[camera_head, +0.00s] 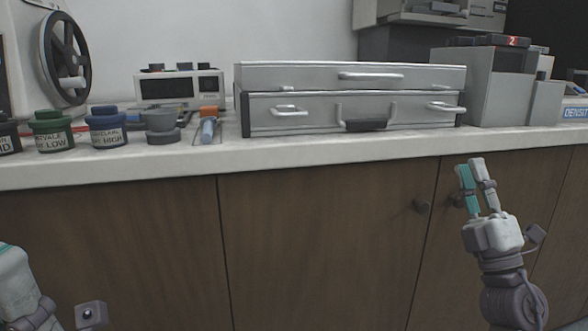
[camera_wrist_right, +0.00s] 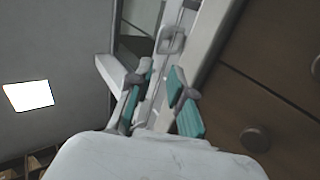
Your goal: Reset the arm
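My right gripper (camera_head: 470,163) is raised in front of the brown cabinet doors, below the counter's front edge in the head view. Its two teal-padded fingers point up and hold nothing. In the right wrist view the gripper (camera_wrist_right: 158,82) shows a clear gap between its fingers, so it is open and empty. Part of my left arm shows at the lower left corner of the head view; its fingers are outside the picture.
A cabinet knob (camera_head: 421,206) is left of my right gripper. Space before the middle doors is clear.

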